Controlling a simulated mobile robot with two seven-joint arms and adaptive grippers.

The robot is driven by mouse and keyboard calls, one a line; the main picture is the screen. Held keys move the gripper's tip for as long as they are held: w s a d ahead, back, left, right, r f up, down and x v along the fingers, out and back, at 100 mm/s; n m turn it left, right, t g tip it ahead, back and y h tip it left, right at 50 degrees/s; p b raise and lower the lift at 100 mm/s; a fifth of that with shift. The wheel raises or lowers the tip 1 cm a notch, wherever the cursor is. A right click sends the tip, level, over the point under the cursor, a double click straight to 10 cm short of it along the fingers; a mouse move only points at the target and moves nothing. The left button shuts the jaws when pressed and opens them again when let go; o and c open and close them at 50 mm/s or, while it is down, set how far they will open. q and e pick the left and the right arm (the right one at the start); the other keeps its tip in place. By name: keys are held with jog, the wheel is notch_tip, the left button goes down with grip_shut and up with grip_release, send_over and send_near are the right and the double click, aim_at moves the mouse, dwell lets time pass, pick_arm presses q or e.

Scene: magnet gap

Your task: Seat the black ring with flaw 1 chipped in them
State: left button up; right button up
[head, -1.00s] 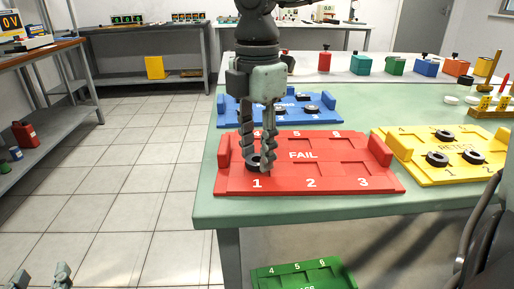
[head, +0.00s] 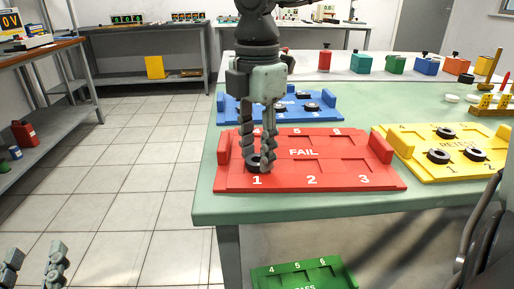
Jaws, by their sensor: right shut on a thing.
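The red FAIL tray (head: 335,180) lies on the green table, with numbered places 1 to 6. A black ring (head: 254,162) is at place 1, at the tray's front left. My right gripper (head: 261,168) points down there and is shut on this ring, its fingers partly hiding it. Whether the ring touches the tray floor, and any chip on it, I cannot make out. My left gripper (head: 33,264) is low at the left picture edge, over the floor, with its fingers apart and nothing between them.
A blue tray (head: 333,118) with several black rings is behind the red one. A yellow tray (head: 418,168) with black rings is to the right. A green tray (head: 300,275) is below the table front. Coloured blocks stand at the back. Places 2 and 3 look empty.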

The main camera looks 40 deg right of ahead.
jog(key=shift+f+b, duration=0.2)
jog(key=shift+b, duration=0.15)
dwell(0.8)
jog(key=o, duration=1.1)
jog(key=c, duration=0.5)
jog(key=shift+r+p, duration=1)
jog(key=shift+r, duration=1.25)
